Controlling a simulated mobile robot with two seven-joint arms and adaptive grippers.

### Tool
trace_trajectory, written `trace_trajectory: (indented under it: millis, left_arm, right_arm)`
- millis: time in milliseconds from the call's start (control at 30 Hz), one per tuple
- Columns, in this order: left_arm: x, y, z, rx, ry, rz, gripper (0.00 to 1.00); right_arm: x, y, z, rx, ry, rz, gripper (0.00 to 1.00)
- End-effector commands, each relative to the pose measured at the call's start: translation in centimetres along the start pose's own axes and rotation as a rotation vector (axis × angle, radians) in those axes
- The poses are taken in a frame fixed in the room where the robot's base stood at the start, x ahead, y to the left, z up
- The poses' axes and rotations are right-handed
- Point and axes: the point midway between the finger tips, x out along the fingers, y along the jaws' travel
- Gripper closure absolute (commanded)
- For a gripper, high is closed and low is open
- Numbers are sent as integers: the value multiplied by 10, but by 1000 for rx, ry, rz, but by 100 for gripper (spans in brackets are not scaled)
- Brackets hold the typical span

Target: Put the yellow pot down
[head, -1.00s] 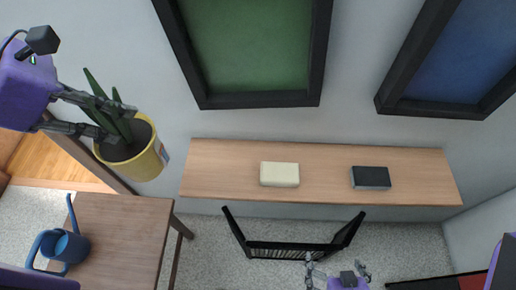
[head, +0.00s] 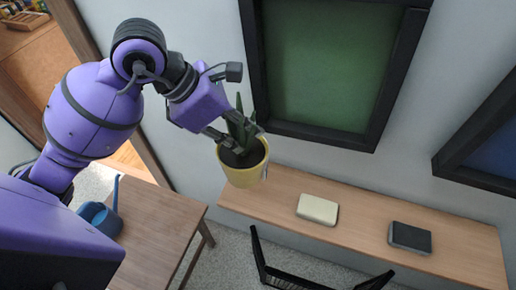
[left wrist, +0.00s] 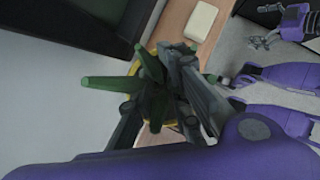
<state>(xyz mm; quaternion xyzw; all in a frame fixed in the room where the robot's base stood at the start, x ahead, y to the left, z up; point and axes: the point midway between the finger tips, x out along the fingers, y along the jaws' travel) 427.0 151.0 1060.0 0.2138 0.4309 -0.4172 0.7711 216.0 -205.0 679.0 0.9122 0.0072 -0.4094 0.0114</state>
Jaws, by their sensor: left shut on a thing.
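The yellow pot (head: 243,174) holds dark soil and a spiky green plant (head: 237,127). My left gripper (head: 240,143) is shut on it, with the fingers at the plant and pot top. The pot looks nearly upright and overlaps the left end of the wooden wall shelf (head: 270,200); whether it touches cannot be told. In the left wrist view the leaves (left wrist: 140,85) and fingers hide most of the pot. My right gripper (left wrist: 262,28) shows there at the top right, its fingers spread and empty.
A cream box (head: 318,209) and a dark box (head: 410,238) sit on the shelf. Framed panels (head: 325,60) hang above. A black chair (head: 285,278) stands below. A blue watering can (head: 100,215) is on the wooden table (head: 165,215). The shelf's left part looks clear.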

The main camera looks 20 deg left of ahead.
Motion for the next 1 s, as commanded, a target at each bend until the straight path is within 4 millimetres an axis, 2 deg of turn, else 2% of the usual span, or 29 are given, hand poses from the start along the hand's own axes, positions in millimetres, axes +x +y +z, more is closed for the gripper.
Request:
trace_trajectory:
  millis: [100,200,367,500,633,800,1000]
  left_arm:
    - [21,-2,4,0,-5,-3,100]
    - [33,-2,5,0,-4,-1,100]
    - [42,-2,6,1,-4,1,100]
    - [56,-4,7,1,-4,-3,100]
    - [68,-3,-3,-2,-4,-2,100]
    - [77,-2,-9,1,-4,1,100]
    - [78,-1,-9,2,-4,2,100]
  right_arm:
    - [0,1,2,-3,-3,0,0]
    - [0,1,2,-4,-4,0,0]
    - [0,1,2,-5,-4,0,0]
    - [-1,1,2,-5,-3,0,0]
    - [-2,1,-2,-4,3,0,0]
    - [-2,1,-4,-3,4,-1,0]
    - [-2,0,-2,0,0,-1,0]
